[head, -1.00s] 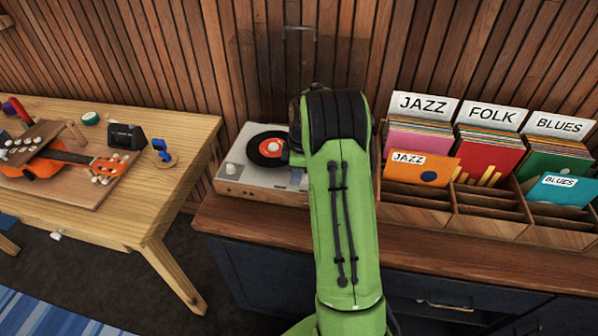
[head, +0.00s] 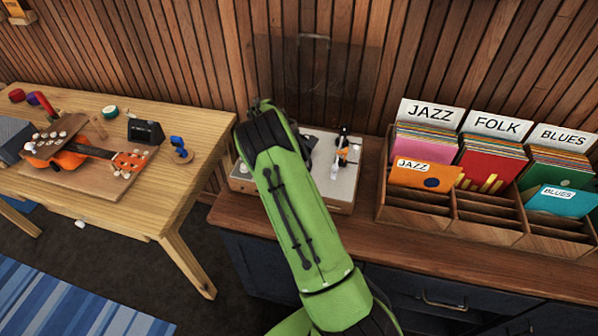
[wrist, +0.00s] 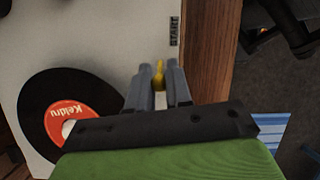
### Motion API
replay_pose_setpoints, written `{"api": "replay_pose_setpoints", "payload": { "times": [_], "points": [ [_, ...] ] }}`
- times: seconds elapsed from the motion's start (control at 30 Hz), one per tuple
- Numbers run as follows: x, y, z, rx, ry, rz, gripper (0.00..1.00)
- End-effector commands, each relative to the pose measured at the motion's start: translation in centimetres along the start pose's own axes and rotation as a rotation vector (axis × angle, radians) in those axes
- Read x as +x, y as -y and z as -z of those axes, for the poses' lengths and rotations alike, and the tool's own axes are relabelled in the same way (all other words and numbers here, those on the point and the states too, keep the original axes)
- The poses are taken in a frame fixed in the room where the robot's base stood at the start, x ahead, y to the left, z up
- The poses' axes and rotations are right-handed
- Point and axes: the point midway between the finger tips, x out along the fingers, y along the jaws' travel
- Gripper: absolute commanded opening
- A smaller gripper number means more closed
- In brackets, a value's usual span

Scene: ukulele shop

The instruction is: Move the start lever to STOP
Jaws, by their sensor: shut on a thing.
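The start lever (wrist: 159,74) is a small yellow stub on the pale top of the record player (wrist: 92,30). In the wrist view it stands between the two grey fingers of my gripper (wrist: 160,84), which are shut on it. The START label (wrist: 174,30) is on the deck beyond the fingertips, near the deck's edge. No STOP marking is visible; the fingers and wrist hide the deck nearer to me. In the head view my arm covers the left part of the record player (head: 340,187) and hides the lever and gripper.
A black record with a red label (wrist: 72,106) lies left of my fingers. The tonearm (head: 342,152) is at the deck's right. A divided record crate (head: 440,223) stands right on the cabinet, and a table (head: 175,205) with a ukulele stands left.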

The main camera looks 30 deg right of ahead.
Motion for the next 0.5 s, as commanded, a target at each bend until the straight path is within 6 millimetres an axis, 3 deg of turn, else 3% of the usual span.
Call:
{"api": "replay_pose_setpoints", "payload": {
  "times": [0.3,0.33,0.43,0.5],
  "points": [
    [-0.08,-0.07,-0.01,0.002,0.001,-0.003,0.0],
    [-0.07,-0.07,-0.01,0.002,0.001,-0.003,0.22],
    [-0.05,-0.06,-0.01,0.002,0.001,-0.002,0.38],
    [-0.04,-0.05,-0.01,0.002,0.001,-0.002,0.4]
  ]
}}
